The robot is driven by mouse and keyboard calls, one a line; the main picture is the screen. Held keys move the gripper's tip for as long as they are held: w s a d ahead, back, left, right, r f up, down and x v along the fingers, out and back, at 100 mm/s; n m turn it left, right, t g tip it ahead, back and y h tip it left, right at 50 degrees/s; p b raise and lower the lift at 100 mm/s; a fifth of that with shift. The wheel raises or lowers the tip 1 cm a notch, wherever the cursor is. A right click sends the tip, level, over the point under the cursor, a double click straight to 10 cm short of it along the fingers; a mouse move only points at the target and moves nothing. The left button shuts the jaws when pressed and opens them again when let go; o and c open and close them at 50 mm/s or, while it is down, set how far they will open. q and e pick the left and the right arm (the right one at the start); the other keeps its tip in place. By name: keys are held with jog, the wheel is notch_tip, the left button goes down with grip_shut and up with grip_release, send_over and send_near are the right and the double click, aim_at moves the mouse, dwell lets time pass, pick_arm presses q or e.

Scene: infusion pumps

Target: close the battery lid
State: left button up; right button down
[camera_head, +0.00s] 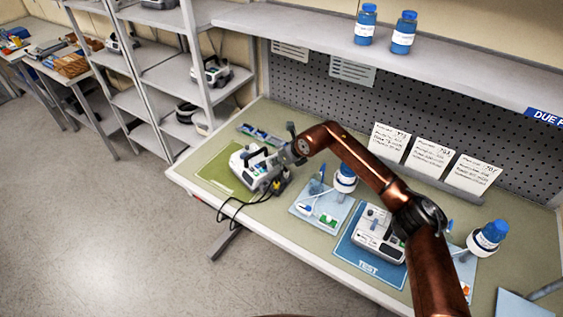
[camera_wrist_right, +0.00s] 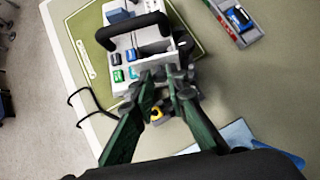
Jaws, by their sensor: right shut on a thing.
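A white infusion pump (camera_head: 248,166) with a black handle stands on the green mat (camera_head: 212,165) at the left of the bench. It also shows in the right wrist view (camera_wrist_right: 138,52), with green and blue buttons. My right gripper (camera_head: 286,158) reaches over the pump's right end. In the right wrist view its fingers (camera_wrist_right: 166,80) are shut on a small grey part at the pump's near end. The fingers cover most of this part, and I cannot tell if it is the battery lid. My left gripper is not in view.
Black cables (camera_head: 236,207) hang over the front edge. A second pump (camera_head: 379,238) stands on the blue TEST mat (camera_head: 350,254). A tray (camera_head: 318,212) with small items lies between the pumps. A battery tray (camera_wrist_right: 237,18) lies behind the first pump. Blue-capped bottles (camera_head: 404,33) stand on the shelf.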

jog(key=shift+w+a+g+h, duration=0.25)
jog(key=shift+a+g+h, duration=0.05)
jog(key=shift+g+h, duration=0.1)
dwell(0.3)
jog(key=c, duration=1.9)
grip_release()
jog(key=shift+d+r, duration=0.1)
jog(key=shift+r, duration=0.05)
jog(key=v, duration=1.1)
jog(key=shift+s+d+r, duration=0.15)
jog(key=shift+r, duration=0.2)
